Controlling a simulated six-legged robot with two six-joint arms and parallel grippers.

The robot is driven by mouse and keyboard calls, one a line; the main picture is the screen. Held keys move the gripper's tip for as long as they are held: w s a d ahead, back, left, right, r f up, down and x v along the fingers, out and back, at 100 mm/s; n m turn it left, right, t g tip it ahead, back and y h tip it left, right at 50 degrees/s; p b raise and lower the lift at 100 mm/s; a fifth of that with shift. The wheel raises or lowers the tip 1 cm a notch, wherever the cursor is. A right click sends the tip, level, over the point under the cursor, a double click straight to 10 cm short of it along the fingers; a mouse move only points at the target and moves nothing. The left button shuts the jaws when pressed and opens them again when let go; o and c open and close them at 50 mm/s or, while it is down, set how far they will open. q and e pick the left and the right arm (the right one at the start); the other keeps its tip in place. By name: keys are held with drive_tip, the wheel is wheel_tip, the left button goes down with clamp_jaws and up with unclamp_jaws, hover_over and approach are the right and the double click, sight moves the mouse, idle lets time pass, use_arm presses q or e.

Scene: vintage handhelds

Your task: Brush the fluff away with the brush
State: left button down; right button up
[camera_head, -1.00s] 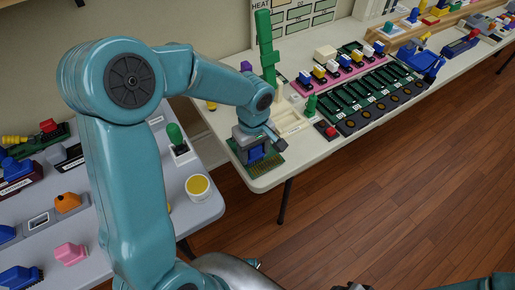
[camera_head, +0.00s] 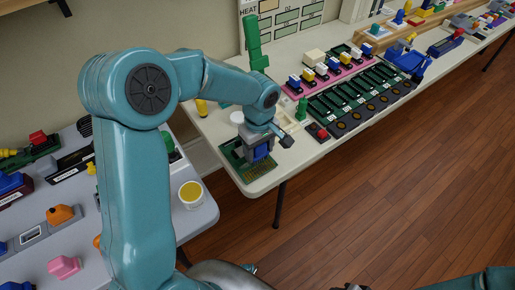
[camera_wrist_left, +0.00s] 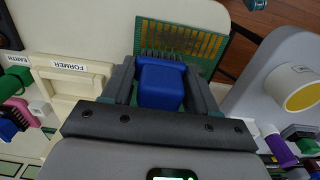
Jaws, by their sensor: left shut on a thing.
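My left gripper (camera_head: 260,149) is shut on a blue block-like thing, which I take to be the brush (camera_head: 263,154). In the left wrist view the blue brush (camera_wrist_left: 162,88) sits between the two dark fingers. The green board with gold contact strips (camera_head: 261,173) lies on the cream table's near corner, under and around the brush. It also shows beyond the brush in the left wrist view (camera_wrist_left: 178,38). I cannot tell whether brush and board touch. I can make out no fluff; some of the board is hidden. My right gripper is not in view.
The cream table (camera_head: 290,168) also holds a green upright piece (camera_head: 252,40), a cream tray, a red button block (camera_head: 318,132) and a row of dark green boards (camera_head: 358,98). A grey table (camera_head: 196,222) with a yellow-topped pot (camera_head: 190,193) stands at the left, across a gap.

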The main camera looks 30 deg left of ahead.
use_arm(q)
drive_tip(key=shift+s+a+f+b, duration=0.2)
drive_tip(key=shift+s+b, duration=0.15)
drive_tip(key=shift+s, duration=0.25)
drive_tip(key=shift+s+a+r+b, duration=0.1)
drive_tip(key=shift+s+a+b, duration=0.15)
drive_tip(key=shift+s, duration=0.4)
drive_tip(key=shift+s+a+r+b, duration=0.1)
drive_tip(key=shift+s+a, duration=0.2)
drive_tip(key=shift+s, duration=0.35)
drive_tip(key=shift+w+d, duration=0.25)
drive_tip(key=shift+w, duration=0.25)
drive_tip(key=shift+w+d, duration=0.2)
drive_tip(key=shift+w, duration=0.25)
wheel_tip(320, 180, up, 6)
drive_tip(key=p, duration=0.4)
